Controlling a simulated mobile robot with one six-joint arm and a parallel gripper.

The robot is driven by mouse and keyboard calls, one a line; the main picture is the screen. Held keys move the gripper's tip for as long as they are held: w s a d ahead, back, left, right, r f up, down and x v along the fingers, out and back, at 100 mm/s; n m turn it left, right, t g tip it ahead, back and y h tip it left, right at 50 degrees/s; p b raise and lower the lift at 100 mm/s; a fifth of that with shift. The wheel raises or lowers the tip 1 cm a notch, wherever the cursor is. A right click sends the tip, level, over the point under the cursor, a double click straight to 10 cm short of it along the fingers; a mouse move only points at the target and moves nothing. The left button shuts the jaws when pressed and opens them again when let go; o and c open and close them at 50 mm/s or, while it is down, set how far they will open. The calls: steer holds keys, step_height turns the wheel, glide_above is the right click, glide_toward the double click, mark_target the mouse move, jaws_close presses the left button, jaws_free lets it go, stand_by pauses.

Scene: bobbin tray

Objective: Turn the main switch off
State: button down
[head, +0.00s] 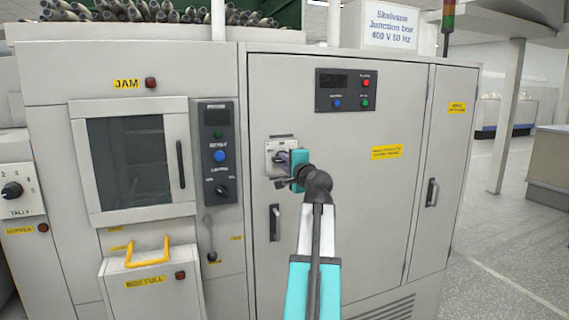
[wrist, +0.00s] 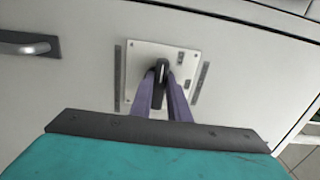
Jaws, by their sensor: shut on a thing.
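The main switch (head: 271,160) is a pale square plate on the front of the large grey cabinet, left of its middle. In the wrist view the switch plate (wrist: 184,65) carries a dark handle (wrist: 159,84) at its centre. My gripper (head: 284,160) reaches the plate, and its two fingers in the wrist view (wrist: 164,88) are shut on the handle, one on each side. The handle looks nearly upright in the wrist view. In the head view my gripper hides most of it, and the position marks cannot be read.
A control panel (head: 345,90) with buttons sits above the switch. A cabinet door handle (head: 275,223) is just below it and another (head: 432,192) is to the right. A button panel (head: 218,150) and a windowed door (head: 128,155) are to the left. Open floor lies to the right.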

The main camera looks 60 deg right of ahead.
steer(key=c, duration=1.7)
jaws_free()
steer(key=shift+b+v, duration=0.6)
steer(key=shift+v, duration=6.35)
